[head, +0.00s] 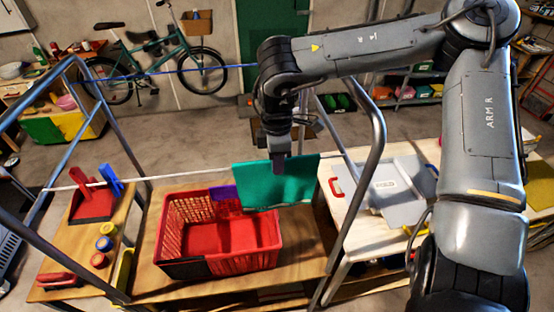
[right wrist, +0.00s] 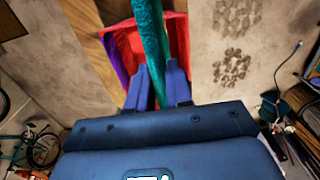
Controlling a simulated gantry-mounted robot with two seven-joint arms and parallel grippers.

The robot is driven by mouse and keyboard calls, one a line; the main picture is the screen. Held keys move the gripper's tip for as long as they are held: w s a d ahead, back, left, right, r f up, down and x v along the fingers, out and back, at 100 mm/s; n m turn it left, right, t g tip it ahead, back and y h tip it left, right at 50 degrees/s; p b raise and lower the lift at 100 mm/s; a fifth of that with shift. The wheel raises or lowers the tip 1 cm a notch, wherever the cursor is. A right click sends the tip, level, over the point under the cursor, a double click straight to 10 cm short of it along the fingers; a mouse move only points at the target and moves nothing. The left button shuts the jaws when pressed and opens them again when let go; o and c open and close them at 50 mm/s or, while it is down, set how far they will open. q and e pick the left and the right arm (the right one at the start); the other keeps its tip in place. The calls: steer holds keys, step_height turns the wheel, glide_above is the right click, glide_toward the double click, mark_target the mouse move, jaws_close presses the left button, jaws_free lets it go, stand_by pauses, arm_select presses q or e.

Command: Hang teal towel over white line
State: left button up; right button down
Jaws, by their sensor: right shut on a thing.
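The teal towel (head: 260,190) hangs as a flat sheet from my right gripper (head: 278,165), above the back right rim of the red basket. In the right wrist view the towel (right wrist: 150,35) runs between the two fingers (right wrist: 158,80), which are shut on it. The white line (head: 150,178) crosses the frame from left to right at about the towel's height. The towel hides part of the line, and I cannot tell whether they touch. My left gripper is not in view.
The red basket (head: 172,222) stands on the wooden table with a purple cloth (head: 224,194) at its back rim. A blue line (head: 190,70) runs farther back. Metal frame posts (head: 370,170) stand either side.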

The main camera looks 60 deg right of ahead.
steer(key=shift+f, duration=0.1)
steer(key=c, duration=1)
jaws_free()
steer(key=shift+o, duration=0.2)
